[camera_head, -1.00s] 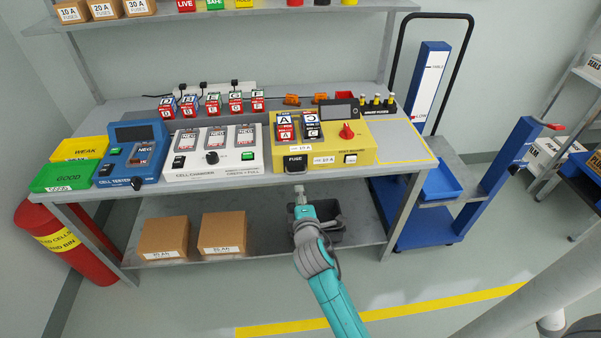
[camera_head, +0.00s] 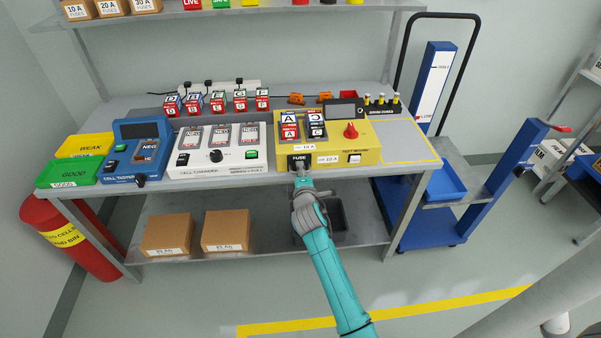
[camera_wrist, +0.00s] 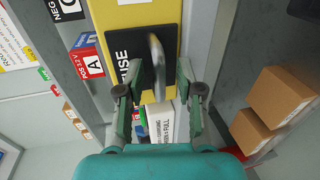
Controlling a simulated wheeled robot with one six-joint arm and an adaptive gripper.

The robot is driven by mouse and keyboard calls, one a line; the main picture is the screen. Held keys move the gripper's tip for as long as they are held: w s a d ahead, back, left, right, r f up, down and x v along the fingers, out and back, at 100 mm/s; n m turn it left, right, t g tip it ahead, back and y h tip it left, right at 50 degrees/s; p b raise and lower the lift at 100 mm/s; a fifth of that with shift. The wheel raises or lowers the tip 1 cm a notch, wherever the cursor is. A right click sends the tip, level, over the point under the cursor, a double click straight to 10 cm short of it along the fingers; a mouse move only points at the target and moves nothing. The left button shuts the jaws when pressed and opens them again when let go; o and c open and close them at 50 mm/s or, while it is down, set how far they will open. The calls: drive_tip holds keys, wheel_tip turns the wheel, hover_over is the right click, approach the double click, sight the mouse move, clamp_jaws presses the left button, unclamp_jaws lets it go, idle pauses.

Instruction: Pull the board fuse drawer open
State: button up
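The yellow test board (camera_head: 365,157) stands near the right end of the bench top. Its black fuse drawer (camera_head: 298,159), labelled FUSE, is at the left of the board's front; my gripper hides its lower part. In the wrist view the drawer's black face (camera_wrist: 121,48) is close ahead, with a light metal bar handle (camera_wrist: 157,66) standing out from it. My gripper (camera_wrist: 159,72) is open, with a fingertip on either side of the handle and visible gaps between. In the head view my gripper (camera_head: 301,174) is right at the drawer front. The drawer looks closed.
A white cell charger (camera_head: 218,156) and blue cell tester (camera_head: 139,160) stand left of the board. A dark bin (camera_head: 338,222) and two cardboard boxes (camera_head: 225,232) are on the lower shelf. A blue lift cart (camera_head: 445,205) stands to the right.

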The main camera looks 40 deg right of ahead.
drive_tip(key=shift+w+d, duration=0.1)
clamp_jaws()
drive_tip(key=f+v, duration=0.1)
drive_tip(key=v, duration=0.6)
drive_tip(key=shift+s+f, duration=0.2)
drive_tip(key=shift+f, duration=0.15)
unclamp_jaws()
drive_tip(key=v, duration=1.2)
